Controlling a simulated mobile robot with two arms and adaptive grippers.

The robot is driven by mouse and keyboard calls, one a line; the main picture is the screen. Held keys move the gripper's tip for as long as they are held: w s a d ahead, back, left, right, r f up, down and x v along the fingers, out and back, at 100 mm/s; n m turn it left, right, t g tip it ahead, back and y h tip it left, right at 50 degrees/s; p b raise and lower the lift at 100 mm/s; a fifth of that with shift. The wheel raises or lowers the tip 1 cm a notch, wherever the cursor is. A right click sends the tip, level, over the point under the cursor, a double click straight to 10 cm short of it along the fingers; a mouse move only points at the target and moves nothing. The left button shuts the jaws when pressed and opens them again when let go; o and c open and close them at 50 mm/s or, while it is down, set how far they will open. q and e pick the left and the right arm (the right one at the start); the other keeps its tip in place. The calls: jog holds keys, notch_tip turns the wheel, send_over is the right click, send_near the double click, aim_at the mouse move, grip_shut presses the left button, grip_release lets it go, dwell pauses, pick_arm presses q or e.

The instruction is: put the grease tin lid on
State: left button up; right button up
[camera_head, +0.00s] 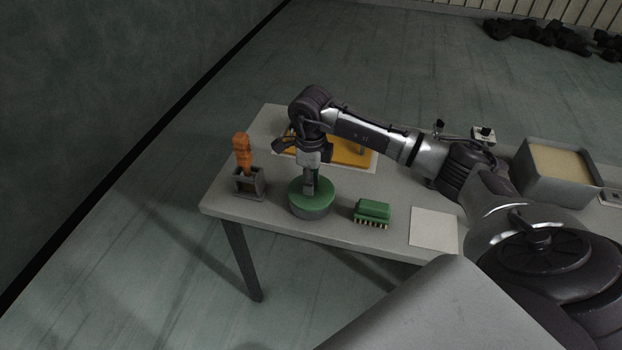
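The grease tin (312,212) is a round grey tin near the front edge of the table. Its green lid (326,194) lies over the top of the tin and looks level; I cannot tell whether it is fully seated. My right gripper (310,192) points straight down at the middle of the lid, with its fingertips at or touching it. The fingers look close together, but they hide whatever is between them, so I cannot tell whether they grip a knob. My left gripper is not in view.
A grey holder (250,184) with an orange-handled tool (242,150) stands left of the tin. A green brush (373,211) and a pale square sheet (434,231) lie to the right. A yellow board (350,153) is behind, and a grey bin (553,177) stands far right.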

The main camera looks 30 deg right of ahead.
jog(key=o, duration=0.3)
notch_tip(320, 180, up, 12)
dwell(0.6)
dwell(0.8)
